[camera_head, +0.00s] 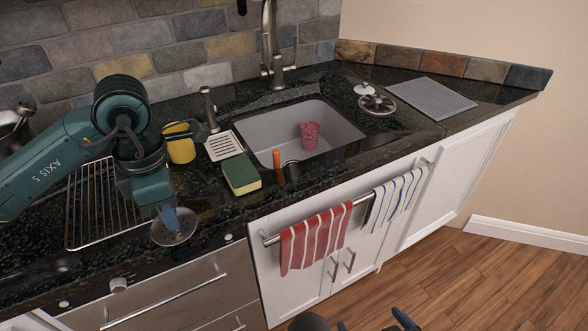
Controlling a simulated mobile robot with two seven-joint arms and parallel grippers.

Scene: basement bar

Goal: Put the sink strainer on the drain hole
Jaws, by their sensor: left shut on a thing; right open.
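My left gripper (168,213) comes in from the left and points down over the front of the counter, left of the sink. It is shut on a round silver disc, which looks like the sink strainer (175,230). The disc is above or close to the counter's front edge; contact is unclear. The grey sink basin (345,132) lies further right, with a pink cup (310,135) inside. A dark round shape low in the basin may be the drain hole (292,163), largely hidden by the front rim. My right gripper (368,326) shows only partly at the bottom edge, open and empty.
A green-yellow sponge (241,175), a white slotted dish (224,146), a yellow mug (181,146) and an orange-handled item (278,165) stand between gripper and basin. A faucet (270,45) rises behind. A wire rack (100,205) lies left; a round metal piece (377,104) lies right.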

